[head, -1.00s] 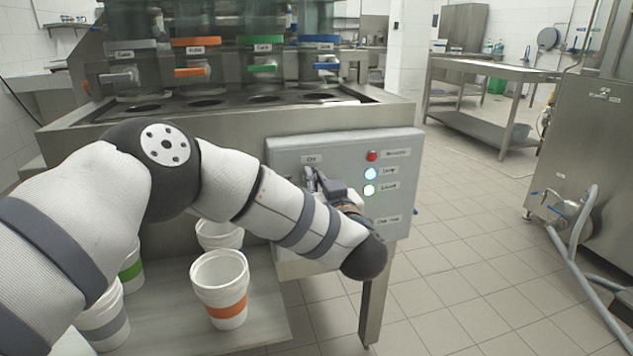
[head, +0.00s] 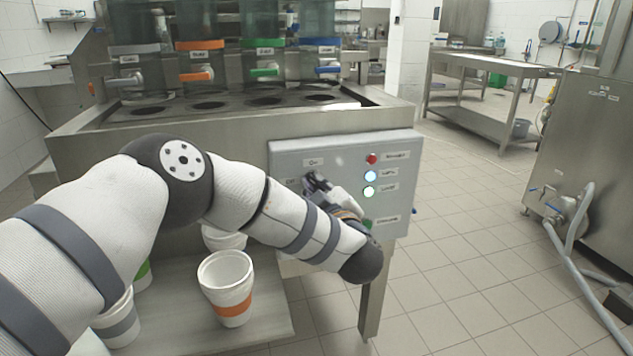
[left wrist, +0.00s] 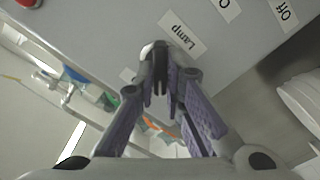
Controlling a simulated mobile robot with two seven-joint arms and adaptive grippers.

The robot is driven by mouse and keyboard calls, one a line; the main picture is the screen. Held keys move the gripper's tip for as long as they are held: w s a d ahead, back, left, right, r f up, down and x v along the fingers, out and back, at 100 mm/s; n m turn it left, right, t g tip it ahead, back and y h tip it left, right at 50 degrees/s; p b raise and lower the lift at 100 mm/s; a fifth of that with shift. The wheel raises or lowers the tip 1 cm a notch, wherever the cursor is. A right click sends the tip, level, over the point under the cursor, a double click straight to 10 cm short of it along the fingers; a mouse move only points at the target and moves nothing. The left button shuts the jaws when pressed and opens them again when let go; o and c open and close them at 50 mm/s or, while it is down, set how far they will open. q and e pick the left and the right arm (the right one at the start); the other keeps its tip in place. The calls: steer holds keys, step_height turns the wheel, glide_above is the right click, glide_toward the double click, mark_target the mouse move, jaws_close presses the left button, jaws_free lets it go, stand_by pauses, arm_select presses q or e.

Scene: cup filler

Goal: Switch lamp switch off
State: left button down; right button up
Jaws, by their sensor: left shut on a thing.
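The grey control box (head: 345,150) is on the front of the steel counter. My left gripper (head: 316,183) is at the box's left part, just below the "On" label (head: 313,162). In the left wrist view the gripper (left wrist: 160,88) is shut, its fingertips at the box face beside the "Lamp" label (left wrist: 183,35). A small pale part, seemingly the lamp switch (left wrist: 149,49), shows at the fingertips; the fingers hide most of it, so its setting is unclear. The lamp light (head: 370,175) glows bluish white. My right gripper is out of view.
A red light (head: 371,158) and a lit greenish-white light (head: 368,191) flank the lamp light. White cups, one with an orange band (head: 233,309), stand on the lower shelf (head: 268,335). Dispensers with coloured taps are above the counter (head: 230,123).

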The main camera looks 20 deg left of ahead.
arm_select(q)
steer(key=n, duration=0.4)
steer(key=shift+f+n, duration=0.1)
steer(key=shift+n, duration=0.2)
steer(key=n, duration=0.4)
steer(key=shift+f+n+p, duration=0.1)
steer(key=shift+n+p, duration=0.2)
steer(key=shift+p, duration=0.05)
steer(key=c, duration=1.7)
jaws_free()
steer(key=v, duration=1.2)
